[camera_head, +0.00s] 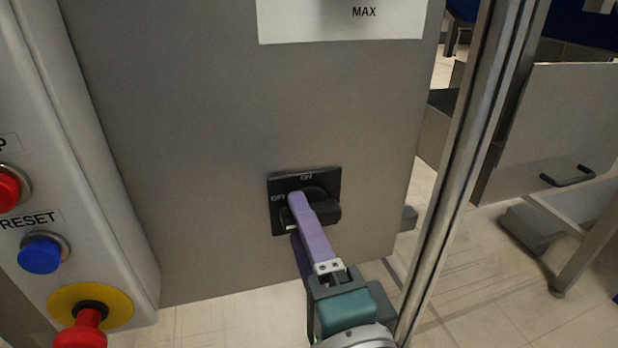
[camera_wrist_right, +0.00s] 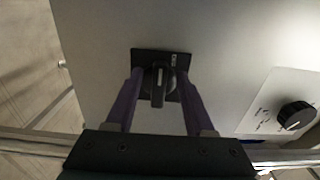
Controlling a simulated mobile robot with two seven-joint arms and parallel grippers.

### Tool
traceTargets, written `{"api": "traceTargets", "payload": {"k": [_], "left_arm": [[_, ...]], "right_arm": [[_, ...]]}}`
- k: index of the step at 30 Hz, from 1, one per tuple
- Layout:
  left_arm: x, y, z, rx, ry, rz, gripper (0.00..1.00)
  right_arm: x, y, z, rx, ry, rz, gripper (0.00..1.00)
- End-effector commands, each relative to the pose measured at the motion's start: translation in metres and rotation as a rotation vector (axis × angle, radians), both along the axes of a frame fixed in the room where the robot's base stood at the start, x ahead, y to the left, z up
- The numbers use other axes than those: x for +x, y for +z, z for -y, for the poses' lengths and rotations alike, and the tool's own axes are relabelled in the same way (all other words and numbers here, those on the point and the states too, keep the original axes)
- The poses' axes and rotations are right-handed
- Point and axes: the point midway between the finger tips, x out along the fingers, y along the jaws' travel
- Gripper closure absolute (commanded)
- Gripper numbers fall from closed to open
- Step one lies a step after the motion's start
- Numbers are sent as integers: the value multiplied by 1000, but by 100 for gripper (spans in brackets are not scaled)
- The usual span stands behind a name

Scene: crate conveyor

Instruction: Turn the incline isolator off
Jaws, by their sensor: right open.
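The isolator (camera_head: 327,212) is a black rotary switch on a black square plate, set low on a grey cabinet panel. Its plate is marked ON at the top and OFF at the left. Its handle lies roughly sideways in the head view, in line with the OFF mark. In the right wrist view the handle (camera_wrist_right: 158,92) stands between my two purple fingers. My right gripper (camera_head: 298,205) is open around the handle, with a gap on both sides. The near finger hides part of the switch in the head view. My left gripper is not in view.
A control box at the left carries a red button (camera_head: 8,190), a blue RESET button (camera_head: 40,254) and a red emergency stop (camera_head: 82,328) on yellow. A white MAX label (camera_head: 340,22) is above. A metal post (camera_head: 462,150) stands right of the panel. The wrist view shows a black dial (camera_wrist_right: 296,115).

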Motion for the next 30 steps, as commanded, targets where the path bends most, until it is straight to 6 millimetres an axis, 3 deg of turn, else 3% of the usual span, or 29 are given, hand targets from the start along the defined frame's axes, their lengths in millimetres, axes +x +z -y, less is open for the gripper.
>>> {"api": "traceTargets", "payload": {"k": [8,21,30], "left_arm": [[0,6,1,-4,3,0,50],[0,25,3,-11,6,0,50],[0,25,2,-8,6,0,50]], "right_arm": [[-12,1,4,-2,1,-3,46],[-87,0,28,-2,1,-2,46],[-95,0,31,0,0,1,46]]}}
